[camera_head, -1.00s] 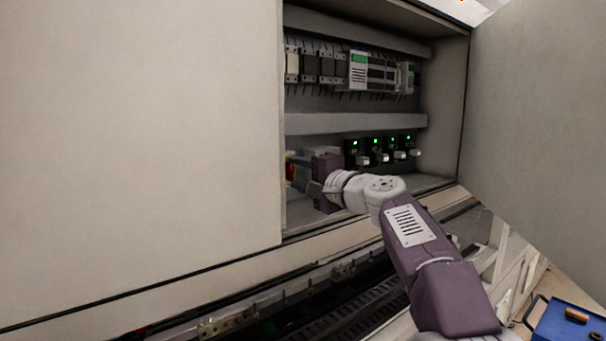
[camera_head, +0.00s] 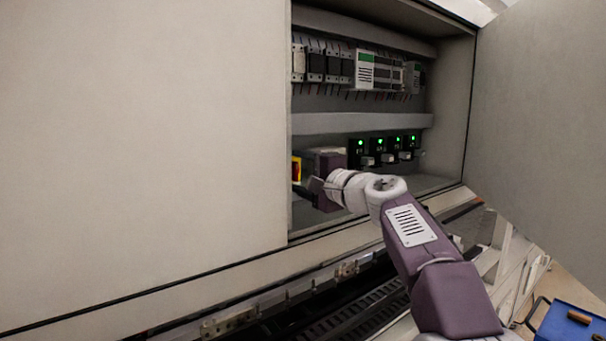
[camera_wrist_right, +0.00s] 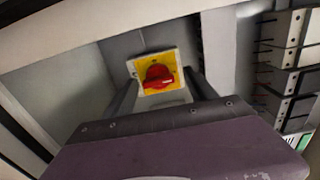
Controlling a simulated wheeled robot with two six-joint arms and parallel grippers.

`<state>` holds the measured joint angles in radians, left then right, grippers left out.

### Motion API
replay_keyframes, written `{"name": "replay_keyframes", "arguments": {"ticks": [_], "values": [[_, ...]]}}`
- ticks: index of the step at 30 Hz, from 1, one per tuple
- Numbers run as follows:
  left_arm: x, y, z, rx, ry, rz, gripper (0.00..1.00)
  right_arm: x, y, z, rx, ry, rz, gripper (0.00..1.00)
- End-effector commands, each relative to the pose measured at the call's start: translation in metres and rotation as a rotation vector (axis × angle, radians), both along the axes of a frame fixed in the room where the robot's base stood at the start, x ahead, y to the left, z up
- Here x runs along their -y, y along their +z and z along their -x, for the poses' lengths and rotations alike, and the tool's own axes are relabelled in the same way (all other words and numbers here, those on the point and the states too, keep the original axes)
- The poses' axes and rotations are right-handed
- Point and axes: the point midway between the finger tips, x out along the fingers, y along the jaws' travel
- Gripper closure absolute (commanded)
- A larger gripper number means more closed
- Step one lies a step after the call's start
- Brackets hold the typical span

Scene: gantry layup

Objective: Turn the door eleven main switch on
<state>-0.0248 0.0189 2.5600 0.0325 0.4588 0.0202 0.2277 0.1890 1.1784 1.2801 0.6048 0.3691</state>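The main switch is a red rotary knob (camera_wrist_right: 158,77) on a square yellow plate (camera_wrist_right: 175,54). In the right wrist view its handle lies roughly crosswise. In the head view the yellow and red switch (camera_head: 297,169) shows at the left edge of the cabinet opening, partly hidden. My right gripper (camera_wrist_right: 161,92) is open, with one dark finger on each side of the knob and a gap to it. In the head view the right gripper (camera_head: 308,190) is inside the cabinet, close to the switch. Contact with the knob does not show. My left gripper is out of view.
A closed grey door panel (camera_head: 140,120) fills the left, and an open door (camera_head: 540,110) stands at the right. Several modules with green lights (camera_head: 380,150) sit on the lower row, near my wrist. Breakers (camera_head: 330,65) line the upper row. A blue cart (camera_head: 568,325) stands lower right.

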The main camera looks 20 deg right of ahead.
Motion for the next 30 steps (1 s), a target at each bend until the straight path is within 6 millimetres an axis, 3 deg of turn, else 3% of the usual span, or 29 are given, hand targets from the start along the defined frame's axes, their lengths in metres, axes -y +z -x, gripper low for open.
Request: {"name": "replay_keyframes", "arguments": {"ticks": [7, 12, 18, 30], "values": [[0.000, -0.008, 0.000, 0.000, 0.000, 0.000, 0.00, 0.003, -0.004, 0.007, -0.001, -0.002, 0.001, 0.35], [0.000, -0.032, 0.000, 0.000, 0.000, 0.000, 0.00, 0.015, -0.008, 0.042, 0.000, -0.004, 0.004, 0.35], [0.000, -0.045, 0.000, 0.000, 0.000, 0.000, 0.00, 0.025, -0.005, 0.073, -0.002, -0.002, 0.004, 0.35], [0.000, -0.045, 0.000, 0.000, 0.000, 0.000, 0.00, 0.026, -0.002, 0.080, -0.005, 0.001, 0.004, 0.35]]}}
